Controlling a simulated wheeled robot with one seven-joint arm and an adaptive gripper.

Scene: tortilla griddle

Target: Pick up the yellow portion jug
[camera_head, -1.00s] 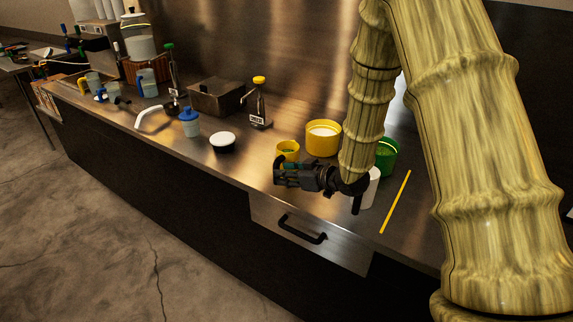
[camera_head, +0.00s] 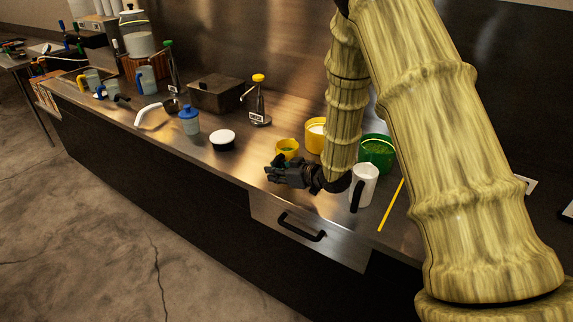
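A small yellow cup (camera_head: 287,146) with green contents stands on the steel counter, just behind my gripper (camera_head: 272,171). My gripper is dark, points left and covers the cup's lower part. Its finger gap does not show clearly, and I cannot tell whether it touches the cup. A clear jug with a yellow handle (camera_head: 83,84) stands far off at the left end of the counter. I cannot tell for certain which of these two is the yellow portion jug.
A larger yellow tub (camera_head: 315,136), a green tub (camera_head: 377,152) and a white jug with black handle (camera_head: 364,184) stand around my arm. A yellow stick (camera_head: 391,206) lies at right. A white-topped black bowl (camera_head: 222,140) and blue-lidded bottle (camera_head: 189,121) stand left.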

